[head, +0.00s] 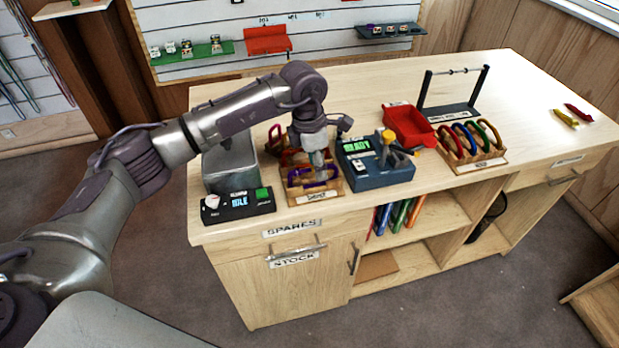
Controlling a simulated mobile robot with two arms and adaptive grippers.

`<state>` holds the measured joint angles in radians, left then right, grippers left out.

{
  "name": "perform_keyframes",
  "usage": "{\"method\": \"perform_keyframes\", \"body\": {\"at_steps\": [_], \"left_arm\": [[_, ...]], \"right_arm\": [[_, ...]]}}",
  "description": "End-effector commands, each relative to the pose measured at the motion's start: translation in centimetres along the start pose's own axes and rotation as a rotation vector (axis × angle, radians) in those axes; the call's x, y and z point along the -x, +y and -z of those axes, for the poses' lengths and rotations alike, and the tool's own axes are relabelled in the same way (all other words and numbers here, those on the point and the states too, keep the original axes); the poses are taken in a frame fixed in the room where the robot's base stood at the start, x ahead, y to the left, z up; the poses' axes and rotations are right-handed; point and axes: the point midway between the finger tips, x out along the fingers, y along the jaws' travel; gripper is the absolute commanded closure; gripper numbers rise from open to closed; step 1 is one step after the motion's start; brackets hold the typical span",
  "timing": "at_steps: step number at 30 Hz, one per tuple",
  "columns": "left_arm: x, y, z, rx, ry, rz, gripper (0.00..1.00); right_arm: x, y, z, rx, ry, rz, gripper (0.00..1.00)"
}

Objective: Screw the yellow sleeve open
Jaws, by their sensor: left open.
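My left arm reaches in from the left over the workbench, and my left gripper (317,165) points down over a wooden rack (317,198) that holds a purple carabiner (305,184) and other coloured ones. The gripper is open. It covers part of the rack, and whether its fingers touch a carabiner cannot be told. I cannot make out for certain which yellow part is the sleeve. My right gripper is not in view.
A grey metal box (229,170) and a black panel (238,206) reading IDLE stand left of the rack. A red bin (408,125), a rack of coloured carabiners (472,141) and a dark bar stand (450,108) are to the right. The bench's right part is mostly clear.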

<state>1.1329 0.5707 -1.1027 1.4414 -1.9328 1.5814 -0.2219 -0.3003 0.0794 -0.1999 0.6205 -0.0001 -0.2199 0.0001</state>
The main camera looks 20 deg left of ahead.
Motion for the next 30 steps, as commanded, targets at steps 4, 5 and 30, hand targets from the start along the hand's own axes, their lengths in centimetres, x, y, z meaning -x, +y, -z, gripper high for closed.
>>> {"method": "perform_keyframes", "body": {"at_steps": [4,5,30], "left_arm": [[0.0,-0.3,0.0,0.001,0.001,0.000,0.54],[0.0,-0.4,0.0,0.001,0.001,0.000,0.54],[-0.6,-1.5,0.1,0.000,0.001,0.001,0.54]], "right_arm": [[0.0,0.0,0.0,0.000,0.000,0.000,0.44],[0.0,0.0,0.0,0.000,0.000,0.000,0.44],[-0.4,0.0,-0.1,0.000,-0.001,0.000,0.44]]}}
